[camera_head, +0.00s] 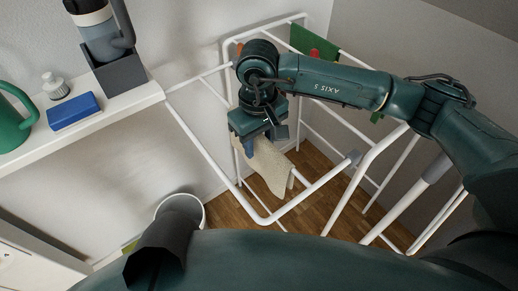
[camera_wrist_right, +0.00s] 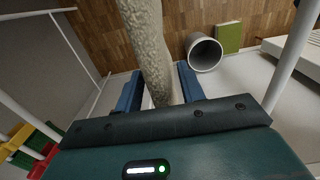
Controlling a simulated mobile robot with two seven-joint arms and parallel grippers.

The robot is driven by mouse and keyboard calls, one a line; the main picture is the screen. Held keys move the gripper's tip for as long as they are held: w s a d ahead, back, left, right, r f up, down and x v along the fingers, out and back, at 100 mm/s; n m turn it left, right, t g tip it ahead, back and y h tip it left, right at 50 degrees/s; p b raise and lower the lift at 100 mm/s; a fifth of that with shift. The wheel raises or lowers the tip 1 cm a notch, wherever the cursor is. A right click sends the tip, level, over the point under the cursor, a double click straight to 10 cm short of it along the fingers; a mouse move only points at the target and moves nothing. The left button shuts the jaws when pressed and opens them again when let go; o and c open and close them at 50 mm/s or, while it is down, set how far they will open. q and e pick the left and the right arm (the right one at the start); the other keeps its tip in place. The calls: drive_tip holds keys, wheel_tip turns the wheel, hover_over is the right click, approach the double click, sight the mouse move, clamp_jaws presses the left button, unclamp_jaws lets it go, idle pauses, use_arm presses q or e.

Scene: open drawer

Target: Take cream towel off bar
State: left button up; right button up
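The cream towel (camera_head: 268,165) hangs at a slant inside the white drying rack (camera_head: 314,190), below my right gripper (camera_head: 258,140). In the right wrist view the towel (camera_wrist_right: 150,45) runs between the two blue fingers of the right gripper (camera_wrist_right: 160,82), which are part-way apart and close to its sides. I cannot tell whether they press on it. The bar under the towel is mostly hidden; a short piece of white bar shows past its lower right edge. My left gripper is not in view.
A shelf (camera_head: 142,96) at the left holds a blue box (camera_head: 74,110), a green watering can (camera_head: 12,128) and a grey holder (camera_head: 120,75). A white bin (camera_head: 200,208) stands below. A green cloth (camera_head: 312,45) hangs at the rack's back. Rack tubes surround my right gripper.

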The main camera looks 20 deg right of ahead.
clamp_jaws()
drive_tip(key=shift+r, duration=0.15)
wheel_tip(320, 180, up, 18)
idle(0.9)
